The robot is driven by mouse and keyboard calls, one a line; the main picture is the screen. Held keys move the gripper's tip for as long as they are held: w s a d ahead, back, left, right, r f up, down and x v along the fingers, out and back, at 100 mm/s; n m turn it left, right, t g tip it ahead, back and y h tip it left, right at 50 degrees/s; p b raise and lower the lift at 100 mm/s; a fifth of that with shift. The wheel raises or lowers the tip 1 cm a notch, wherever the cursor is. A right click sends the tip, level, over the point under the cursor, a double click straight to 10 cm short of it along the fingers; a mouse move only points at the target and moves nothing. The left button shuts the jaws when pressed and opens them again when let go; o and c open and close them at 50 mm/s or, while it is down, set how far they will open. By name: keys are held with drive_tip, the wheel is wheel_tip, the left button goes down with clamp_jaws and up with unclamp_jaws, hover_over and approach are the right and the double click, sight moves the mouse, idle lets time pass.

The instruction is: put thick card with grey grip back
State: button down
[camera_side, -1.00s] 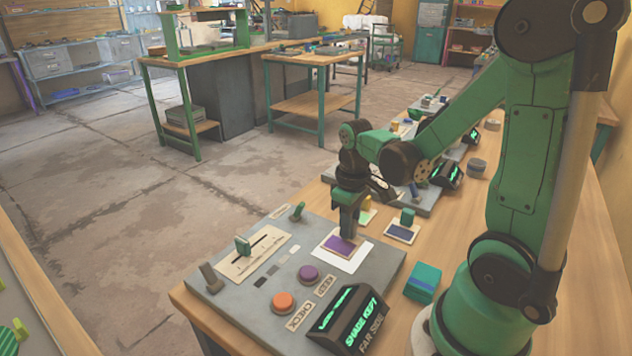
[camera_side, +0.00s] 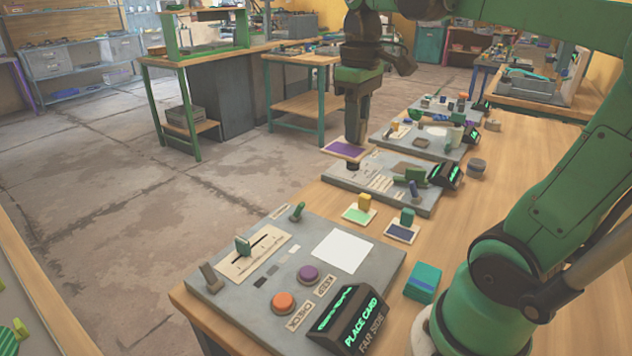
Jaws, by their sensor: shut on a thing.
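My gripper (camera_side: 356,136) is shut on a card with a purple face and pale border (camera_side: 344,148). The fingers hide the card's grip, so its grey colour cannot be checked. The card is held up near the far edge of the second grey panel (camera_side: 375,185). The near grey panel (camera_side: 225,290) has a bare white pad (camera_side: 342,251). A green-faced card with a yellow grip (camera_side: 359,214) and a dark-blue-faced card with a teal grip (camera_side: 402,231) lie on the bench between the panels.
The near panel carries a slider (camera_side: 243,246), an orange button (camera_side: 283,302), a purple button (camera_side: 308,274) and a display (camera_side: 352,320) reading "PLACE CARD FAR SIDE". A teal-and-blue block (camera_side: 423,282) lies right of it. More panels and displays stand farther along the bench.

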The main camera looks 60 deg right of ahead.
drive_tip(key=w+d+r, duration=0.2)
drive_tip(key=w+d, duration=0.4)
drive_tip(key=w, duration=0.1)
hover_over(327, 197)
wheel_tip(327, 197, down, 4)
wheel_tip(327, 197, down, 19)
drive_tip(key=shift+w+f, duration=0.1)
drive_tip(key=shift+f, duration=0.1)
drive_tip(key=shift+f, duration=0.2)
drive_tip(key=c, duration=0.7)
unclamp_jaws()
